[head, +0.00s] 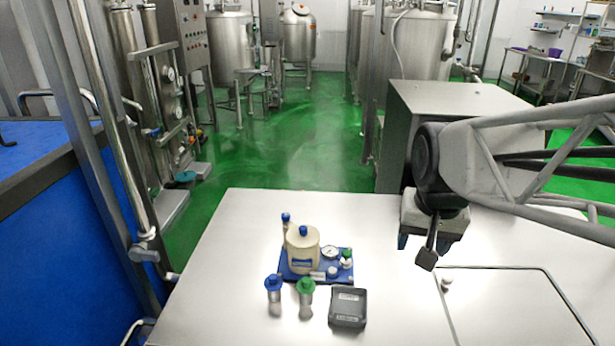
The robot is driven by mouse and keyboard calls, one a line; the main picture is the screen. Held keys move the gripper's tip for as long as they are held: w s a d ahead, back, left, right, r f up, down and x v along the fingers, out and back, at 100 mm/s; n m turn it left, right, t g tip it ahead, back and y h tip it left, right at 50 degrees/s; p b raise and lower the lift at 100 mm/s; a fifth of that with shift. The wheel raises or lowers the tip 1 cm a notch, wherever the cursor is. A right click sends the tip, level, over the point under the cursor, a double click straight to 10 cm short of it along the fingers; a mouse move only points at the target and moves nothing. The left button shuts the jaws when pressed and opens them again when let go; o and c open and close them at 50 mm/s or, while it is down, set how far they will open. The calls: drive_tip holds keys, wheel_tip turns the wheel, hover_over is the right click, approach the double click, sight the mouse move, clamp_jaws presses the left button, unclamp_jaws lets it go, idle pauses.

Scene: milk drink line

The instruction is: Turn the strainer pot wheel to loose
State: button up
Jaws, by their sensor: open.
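A cream pot (302,252) stands upright on a blue base plate (318,278) on the steel table. A small blue knob (303,231) sits on top of the pot; it looks like the wheel, but its setting is too small to read. My gripper (425,252) is open and empty, pointing down above the table. It is to the right of the pot and clearly apart from it.
The base also bears a round gauge (329,252) and a thin blue-topped post (286,221). In front stand a blue-topped cup (273,296), a green-topped cup (306,297) and a dark box (348,307). The steel table (225,240) is clear at left.

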drive_tip(key=w+a+m, duration=0.2)
drive_tip(key=w+a, duration=0.3)
drive_tip(key=w, duration=0.7)
drive_tip(key=m+g, duration=0.2)
drive_tip(key=m, duration=0.3)
hover_over(286, 214)
drive_tip(key=f, duration=2)
drive_tip(key=shift+s+d, duration=0.25)
drive_tip(key=shift+w+a+f, duration=0.15)
drive_tip(key=shift+a+f, duration=0.15)
drive_tip(key=shift+f, duration=0.05)
drive_tip(key=shift+f, duration=0.1)
drive_tip(key=shift+f, duration=3.8)
